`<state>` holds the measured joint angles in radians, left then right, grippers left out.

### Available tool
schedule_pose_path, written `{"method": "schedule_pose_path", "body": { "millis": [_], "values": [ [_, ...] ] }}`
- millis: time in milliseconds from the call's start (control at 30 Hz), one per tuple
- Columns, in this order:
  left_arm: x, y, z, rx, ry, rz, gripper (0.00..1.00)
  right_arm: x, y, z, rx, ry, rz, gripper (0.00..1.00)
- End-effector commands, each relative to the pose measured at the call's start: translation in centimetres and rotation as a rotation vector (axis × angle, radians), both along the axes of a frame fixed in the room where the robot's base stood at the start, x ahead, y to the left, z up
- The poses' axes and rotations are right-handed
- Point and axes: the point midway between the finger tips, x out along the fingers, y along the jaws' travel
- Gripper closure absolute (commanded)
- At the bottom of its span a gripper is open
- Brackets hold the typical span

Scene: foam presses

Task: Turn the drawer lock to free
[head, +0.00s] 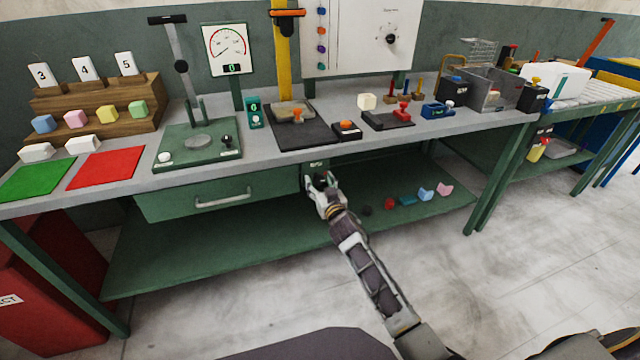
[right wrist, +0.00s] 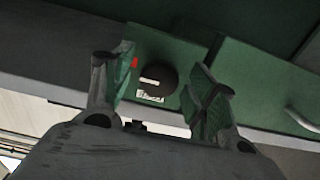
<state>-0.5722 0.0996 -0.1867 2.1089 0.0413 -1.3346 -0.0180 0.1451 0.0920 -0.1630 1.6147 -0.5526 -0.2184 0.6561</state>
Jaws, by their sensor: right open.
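The drawer lock shows in the right wrist view as a round dark knob (right wrist: 161,78) on a green plate, with a pale pointer line on its face. A red mark (right wrist: 134,62) and a small white label (right wrist: 150,98) are beside it; the label's text is unreadable. My right gripper (head: 318,182) is open in front of the lock plate, below the bench edge. In the right wrist view its two fingers (right wrist: 163,70) stand on either side of the knob, apparently not touching it. In the head view the gripper hides the knob. The green drawer (head: 165,207) looks closed. My left gripper is out of view.
The drawer's handle (head: 223,199) is left of my right gripper. The bench top (head: 255,150) overhangs the lock. Below, a green shelf (head: 270,245) holds several small coloured pieces to the right of my arm. The floor in front is clear.

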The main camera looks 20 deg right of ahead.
Motion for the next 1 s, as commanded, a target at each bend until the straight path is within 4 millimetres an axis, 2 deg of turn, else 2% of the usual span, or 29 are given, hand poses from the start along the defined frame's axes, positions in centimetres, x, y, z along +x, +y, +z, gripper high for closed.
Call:
{"method": "schedule_pose_path", "body": {
  "millis": [100, 433, 767, 1000],
  "values": [
    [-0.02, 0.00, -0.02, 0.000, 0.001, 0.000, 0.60, 0.00, 0.00, 0.02, 0.000, 0.000, 0.000, 0.45],
    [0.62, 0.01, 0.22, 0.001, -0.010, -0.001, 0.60, -0.01, 0.01, 0.02, 0.000, 0.000, 0.000, 0.88],
    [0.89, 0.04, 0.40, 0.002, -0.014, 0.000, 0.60, -0.02, 0.01, 0.04, -0.027, -0.001, 0.000, 0.88],
    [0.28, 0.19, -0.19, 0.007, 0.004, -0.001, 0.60, -0.01, -0.01, 0.09, -0.124, -0.004, 0.000, 0.88]
  ]
}}
